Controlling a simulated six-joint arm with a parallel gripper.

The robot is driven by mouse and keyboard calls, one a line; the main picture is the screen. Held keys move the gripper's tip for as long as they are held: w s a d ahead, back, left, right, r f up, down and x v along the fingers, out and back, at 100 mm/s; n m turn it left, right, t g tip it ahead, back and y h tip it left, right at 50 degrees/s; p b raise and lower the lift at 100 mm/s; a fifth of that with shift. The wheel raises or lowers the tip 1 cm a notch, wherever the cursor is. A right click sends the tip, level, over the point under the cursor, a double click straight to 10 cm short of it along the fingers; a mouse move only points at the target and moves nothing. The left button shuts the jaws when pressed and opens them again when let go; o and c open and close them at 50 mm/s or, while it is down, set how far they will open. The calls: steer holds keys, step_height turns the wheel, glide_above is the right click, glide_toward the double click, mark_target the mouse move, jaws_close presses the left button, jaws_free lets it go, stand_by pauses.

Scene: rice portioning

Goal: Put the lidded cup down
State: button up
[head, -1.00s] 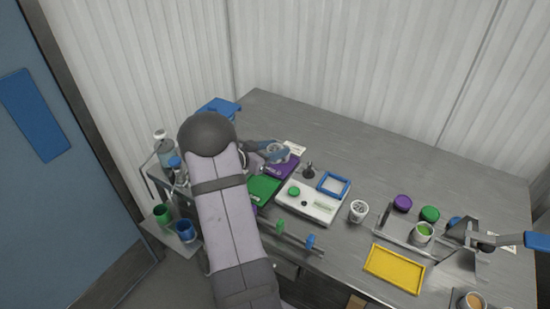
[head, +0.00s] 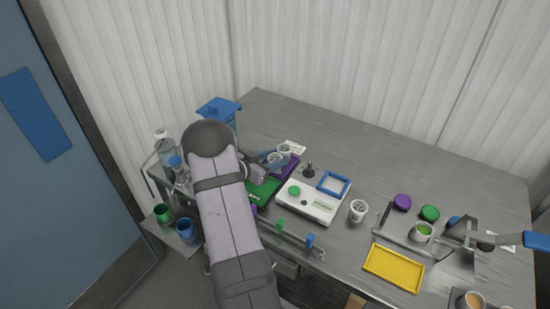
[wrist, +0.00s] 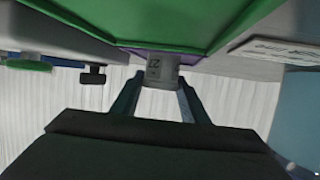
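The lidded cup (wrist: 162,70) is a small pale grey cup with a dark mark on its side. In the wrist view it sits between the tips of my gripper (wrist: 161,82), against the purple mat (wrist: 137,52). It looks upright, with its base on or very close to the mat. The fingers flank it closely, but I cannot tell whether they touch it. In the head view my gripper (head: 270,160) is at the purple mat (head: 289,168), with the cup largely confused with the fingers there.
The green mat (head: 262,191) lies in front of the purple one. A white scale (head: 312,203) with a blue frame (head: 333,183) stands to the right, near a white cup (head: 358,210). A blue container (head: 219,108) is behind my arm. The back right tabletop is clear.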

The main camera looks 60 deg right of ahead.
steer(key=o, duration=0.3)
steer(key=shift+r, duration=0.1)
steer(key=shift+a+r, duration=0.15)
steer(key=shift+w+a+r+p, duration=0.3)
steer(key=shift+a+p, duration=0.2)
steer(key=shift+p, duration=0.4)
steer(key=a+p, duration=0.1)
steer(key=a, duration=0.3)
steer(key=w+a+p, duration=0.1)
steer(key=a, duration=0.3)
steer(key=w+a+p, duration=0.1)
steer(key=a, duration=0.3)
steer(key=shift+w+r, duration=0.15)
steer(key=shift+r, duration=0.05)
steer(key=shift+w+a+f, duration=0.1)
steer(key=shift+a, duration=0.55)
